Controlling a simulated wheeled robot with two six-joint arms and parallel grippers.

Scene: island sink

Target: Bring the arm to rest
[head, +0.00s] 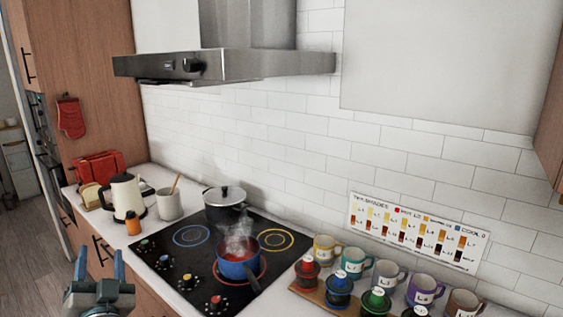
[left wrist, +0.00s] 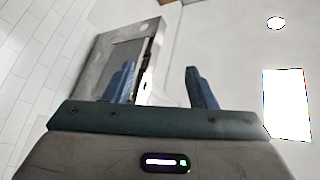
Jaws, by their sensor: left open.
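My left gripper (head: 99,266) is at the lower left of the head view, in front of the counter's front edge, with its two blue fingers pointing up. It is open with nothing between the fingers. In the left wrist view the open fingers (left wrist: 163,88) point toward the grey metal range hood (left wrist: 95,62) and the pale ceiling. The hood (head: 220,66) also shows at the top of the head view. My right gripper is in neither view.
A steaming blue pot (head: 238,262) sits on a red-ringed burner of the black cooktop (head: 165,259). A white kettle (head: 125,196) is at left. Several mugs (head: 354,259) and coloured jars (head: 338,287) fill the right counter.

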